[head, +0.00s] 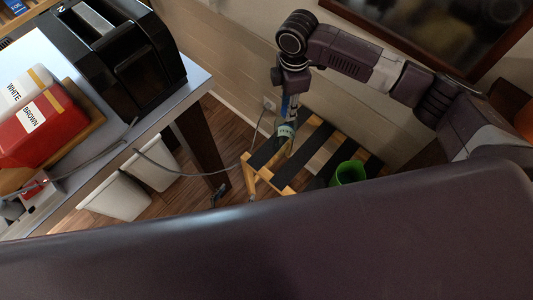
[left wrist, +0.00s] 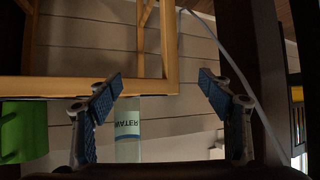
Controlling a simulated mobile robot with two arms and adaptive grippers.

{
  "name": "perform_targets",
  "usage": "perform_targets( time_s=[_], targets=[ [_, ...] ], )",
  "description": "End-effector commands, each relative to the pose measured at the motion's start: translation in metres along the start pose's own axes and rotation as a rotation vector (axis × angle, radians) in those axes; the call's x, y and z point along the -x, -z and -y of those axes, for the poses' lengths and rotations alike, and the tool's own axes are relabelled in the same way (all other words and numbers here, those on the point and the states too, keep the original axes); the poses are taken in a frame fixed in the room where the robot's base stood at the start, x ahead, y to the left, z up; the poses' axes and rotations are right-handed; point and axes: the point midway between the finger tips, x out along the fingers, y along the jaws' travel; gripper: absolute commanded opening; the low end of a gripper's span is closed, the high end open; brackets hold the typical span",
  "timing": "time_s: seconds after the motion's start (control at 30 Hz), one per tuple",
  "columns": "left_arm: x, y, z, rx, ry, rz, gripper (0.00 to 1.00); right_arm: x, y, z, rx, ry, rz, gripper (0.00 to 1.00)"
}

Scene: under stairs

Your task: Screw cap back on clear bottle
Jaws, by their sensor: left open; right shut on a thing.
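A clear bottle with a green-white WATER label (head: 285,131) stands upright near the edge of a slatted wooden stool (head: 262,183). It also shows upside down in the left wrist view (left wrist: 127,128). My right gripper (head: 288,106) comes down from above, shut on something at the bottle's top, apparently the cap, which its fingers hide. In the left wrist view my left gripper (left wrist: 160,78) is open and empty. Its fingers point toward the stool, and the bottle appears beyond them, apart from them. I cannot make out the left gripper in the head view.
A green cup (head: 349,172) stands on the stool, right of the bottle. A grey table (head: 190,92) at left holds a black machine (head: 125,60) and red box (head: 42,130). Pale bins (head: 120,196) stand below. A cable hangs between table and stool. A wall is behind.

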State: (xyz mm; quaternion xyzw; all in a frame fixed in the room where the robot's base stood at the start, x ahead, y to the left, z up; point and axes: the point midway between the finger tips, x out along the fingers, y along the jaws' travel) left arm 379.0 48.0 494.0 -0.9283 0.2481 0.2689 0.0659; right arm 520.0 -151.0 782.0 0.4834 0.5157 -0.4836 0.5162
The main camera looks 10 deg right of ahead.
Motion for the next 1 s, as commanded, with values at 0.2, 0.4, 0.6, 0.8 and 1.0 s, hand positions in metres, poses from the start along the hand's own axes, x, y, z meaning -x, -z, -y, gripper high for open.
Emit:
perform_targets(
  time_s=[0.2, 0.4, 0.6, 0.8, 1.0],
  targets=[
    [-0.009, 0.119, -0.041, -0.047, -0.097, -0.308, 0.73, 0.000, 0.000, 0.000, 0.000, 0.000, 0.000, 0.00],
    [0.003, 0.185, -0.069, -0.064, -0.163, -0.493, 0.73, 0.000, 0.000, 0.000, 0.000, 0.000, 0.000, 0.00],
    [0.007, 0.208, -0.080, -0.066, -0.187, -0.558, 0.73, 0.000, 0.000, 0.000, 0.000, 0.000, 0.000, 0.00],
    [-0.014, 0.224, -0.085, -0.065, -0.188, -0.563, 0.73, 0.000, 0.000, 0.000, 0.000, 0.000, 0.000, 0.00],
    [-0.046, 0.244, -0.093, -0.066, -0.188, -0.561, 0.73, 0.000, 0.000, 0.000, 0.000, 0.000, 0.000, 0.00]
  ],
)
